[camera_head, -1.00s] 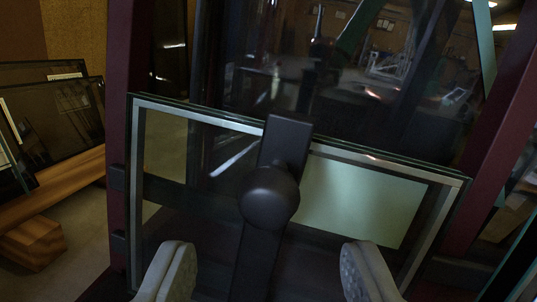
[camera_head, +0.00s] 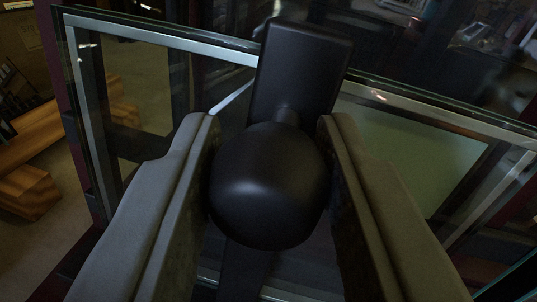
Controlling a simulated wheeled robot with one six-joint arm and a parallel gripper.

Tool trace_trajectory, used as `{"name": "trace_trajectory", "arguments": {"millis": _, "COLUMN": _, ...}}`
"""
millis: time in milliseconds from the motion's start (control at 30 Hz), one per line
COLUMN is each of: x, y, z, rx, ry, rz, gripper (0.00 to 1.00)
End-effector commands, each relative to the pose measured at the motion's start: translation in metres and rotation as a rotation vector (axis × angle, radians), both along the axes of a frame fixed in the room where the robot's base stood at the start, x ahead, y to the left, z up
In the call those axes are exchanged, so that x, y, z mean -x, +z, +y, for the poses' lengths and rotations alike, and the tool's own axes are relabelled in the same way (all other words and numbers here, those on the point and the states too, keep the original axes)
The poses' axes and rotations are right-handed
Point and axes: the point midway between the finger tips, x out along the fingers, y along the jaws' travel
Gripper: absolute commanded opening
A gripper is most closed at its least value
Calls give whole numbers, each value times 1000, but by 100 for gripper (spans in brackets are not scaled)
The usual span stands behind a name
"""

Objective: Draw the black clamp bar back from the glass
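The black clamp bar (camera_head: 302,68) stands upright and slightly tilted in front of the glass, its upper end over the pane's top edge. A round black knob (camera_head: 268,187) sticks out from it towards me. My gripper (camera_head: 268,125) has one grey finger on each side of the knob, and both inner faces appear to touch it. The glass pane (camera_head: 165,85) with its light metal edging lies behind the bar. The knob and fingers hide the bar's middle, and its lower part is dark.
A dark red frame post (camera_head: 62,75) stands at the left of the glass. Wooden beams (camera_head: 28,190) lie on the floor beyond it. The far side behind the glass is dark and cluttered.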

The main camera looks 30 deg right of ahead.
Motion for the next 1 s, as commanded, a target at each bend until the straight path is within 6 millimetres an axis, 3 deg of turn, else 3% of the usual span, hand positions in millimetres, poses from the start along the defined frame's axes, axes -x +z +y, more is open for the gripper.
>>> {"name": "trace_trajectory", "arguments": {"millis": 33, "x": 0, "y": 0, "z": 0, "rx": 0, "ry": 0, "rz": 0, "gripper": 11}}
{"name": "trace_trajectory", "arguments": {"millis": 100, "x": 0, "y": 0, "z": 0, "rx": 0, "ry": 0, "rz": 0, "gripper": 0}}
{"name": "trace_trajectory", "arguments": {"millis": 267, "x": 4, "y": 0, "z": 3, "rx": 0, "ry": 1, "rz": 0, "gripper": 0}}
{"name": "trace_trajectory", "arguments": {"millis": 367, "x": 17, "y": 0, "z": 14, "rx": 0, "ry": 2, "rz": 0, "gripper": 0}}
{"name": "trace_trajectory", "arguments": {"millis": 733, "x": 101, "y": -1, "z": 75, "rx": 0, "ry": 4, "rz": 2, "gripper": 0}}
{"name": "trace_trajectory", "arguments": {"millis": 1000, "x": 121, "y": 0, "z": 88, "rx": 0, "ry": 1, "rz": 0, "gripper": 0}}
